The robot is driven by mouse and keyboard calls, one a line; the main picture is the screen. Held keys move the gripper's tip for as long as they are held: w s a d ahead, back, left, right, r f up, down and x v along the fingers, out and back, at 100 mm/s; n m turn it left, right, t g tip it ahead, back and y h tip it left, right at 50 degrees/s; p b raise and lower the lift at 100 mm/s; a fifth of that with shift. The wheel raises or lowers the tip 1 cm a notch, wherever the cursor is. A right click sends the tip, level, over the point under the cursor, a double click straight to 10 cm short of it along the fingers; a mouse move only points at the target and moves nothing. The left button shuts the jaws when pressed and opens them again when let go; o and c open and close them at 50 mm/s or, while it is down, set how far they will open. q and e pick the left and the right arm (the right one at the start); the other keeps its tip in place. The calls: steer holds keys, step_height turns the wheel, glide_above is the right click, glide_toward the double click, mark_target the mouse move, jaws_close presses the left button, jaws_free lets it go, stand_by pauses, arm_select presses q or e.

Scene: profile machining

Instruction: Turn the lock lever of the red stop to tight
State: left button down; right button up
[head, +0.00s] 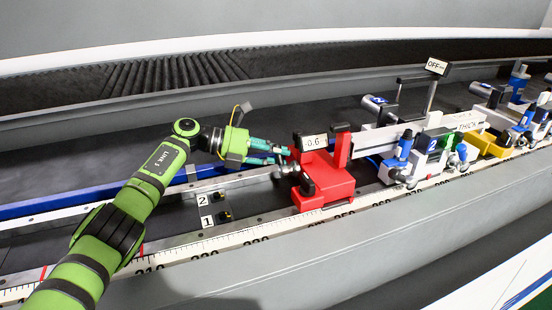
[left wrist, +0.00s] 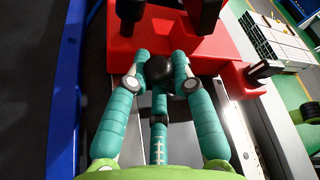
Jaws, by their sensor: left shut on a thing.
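The red stop (head: 325,185) sits on the rail, with a display reading about 0.6 on top. In the left wrist view, the red stop (left wrist: 205,50) fills the upper middle. My left gripper (head: 280,156) reaches it from the left at its near upper side. In the left wrist view, the teal fingers of my left gripper (left wrist: 158,70) close around a round black knob (left wrist: 159,68), which looks like the end of the lock lever. The knob is hidden by the fingers in the head view, and the lever's angle cannot be told. My right gripper is not in view.
A ruler scale (head: 230,237) runs along the front of the bed. Small plates marked 1 and 2 (head: 206,211) lie left of the stop. A metal profile (head: 375,138) and a blue and white clamp unit (head: 405,165) stand to the right. A dark bellows (head: 170,75) lies behind.

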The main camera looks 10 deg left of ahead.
arm_select(q)
steer(key=shift+w+a+f+n+g+h+b, duration=0.15)
steer(key=shift+f+n+g+h+b, duration=0.25)
steer(key=shift+n+b, duration=0.35)
steer(key=shift+f, duration=0.1)
steer(key=c, duration=1)
jaws_free()
steer(key=shift+c, duration=0.2)
steer(key=shift+a, duration=0.15)
steer(key=v, duration=1.1)
steer(key=shift+s+a, duration=0.2)
steer(key=shift+a, duration=0.05)
